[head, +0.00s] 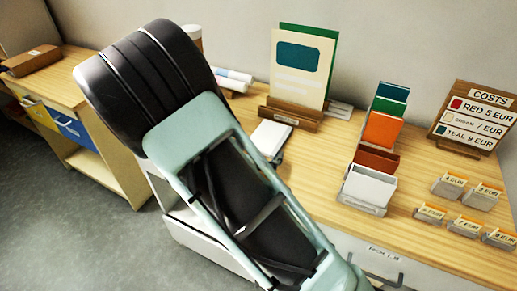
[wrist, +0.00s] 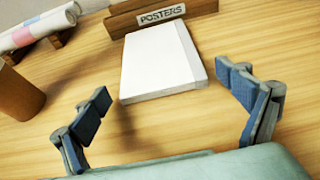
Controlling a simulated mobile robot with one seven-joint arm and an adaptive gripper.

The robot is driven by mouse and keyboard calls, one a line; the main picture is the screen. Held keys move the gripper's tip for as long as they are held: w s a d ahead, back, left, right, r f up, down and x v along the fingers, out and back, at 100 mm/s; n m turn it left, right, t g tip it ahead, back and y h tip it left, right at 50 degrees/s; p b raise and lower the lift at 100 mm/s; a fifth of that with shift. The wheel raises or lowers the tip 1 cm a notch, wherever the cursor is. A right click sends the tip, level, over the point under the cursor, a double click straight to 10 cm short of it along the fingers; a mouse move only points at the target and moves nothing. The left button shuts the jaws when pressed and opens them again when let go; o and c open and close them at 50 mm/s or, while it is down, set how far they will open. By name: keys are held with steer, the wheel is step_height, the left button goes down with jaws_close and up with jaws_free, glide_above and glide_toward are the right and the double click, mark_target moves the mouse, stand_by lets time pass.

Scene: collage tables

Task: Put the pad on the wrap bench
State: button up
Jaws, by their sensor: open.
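A white pad (wrist: 162,64) lies flat on the wooden table (wrist: 265,45), in front of the wooden stand labelled POSTERS (wrist: 165,18). In the head view the pad (head: 270,137) shows just right of my arm, partly covered by it. My gripper (wrist: 164,85) is open and empty. Its two blue-padded fingers stand apart on the near side of the pad, one to its left and one to its right; contact is not visible. In the head view my arm hides the fingers. No label in view names the wrap bench.
Another wooden bench (head: 60,85) with a brown box (head: 32,60) stands at the left. Rolled paper (head: 232,76) and a brown cup (wrist: 18,92) are near the pad. Card holders (head: 368,187), price tags (head: 466,226) and a COSTS board (head: 474,117) fill the right. Grey floor lies at the left.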

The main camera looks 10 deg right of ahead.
steer(key=shift+r, duration=0.25)
steer(key=v, duration=1.2)
steer(key=shift+f+p, duration=0.1)
steer(key=shift+p, duration=0.25)
